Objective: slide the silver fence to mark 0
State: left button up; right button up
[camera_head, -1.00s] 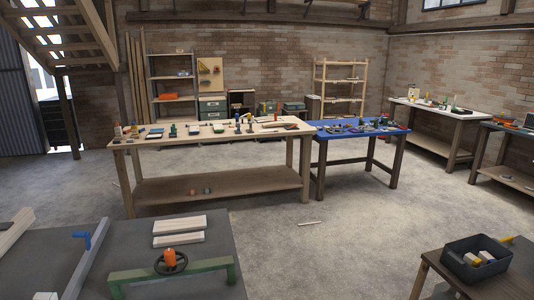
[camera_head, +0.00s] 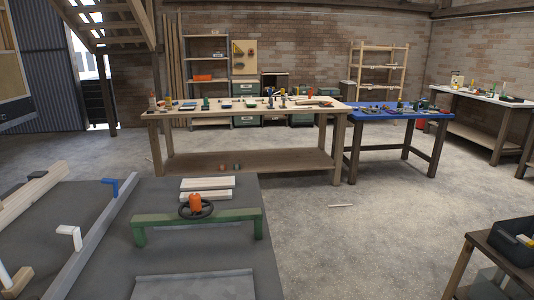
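The silver fence (camera_head: 97,233) is a long grey bar lying diagonally across the dark grey table (camera_head: 240,262) at the lower left. A blue handle (camera_head: 110,187) sits at its far end. A white angled piece (camera_head: 70,235) stands just left of the fence, and I cannot tell if it touches it. No scale or mark 0 can be made out. Neither of my grippers is in view.
A green bridge frame (camera_head: 198,216) with a black wheel and orange knob stands right of the fence. Pale wood pieces (camera_head: 207,189) lie behind it. A grey sheet (camera_head: 195,286) lies in front. Long pale timber (camera_head: 32,193) lies left. A dark bin (camera_head: 515,240) sits right.

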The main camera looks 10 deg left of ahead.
aim_at(59, 289)
jog(key=u, duration=1.5)
jog(key=k, duration=0.05)
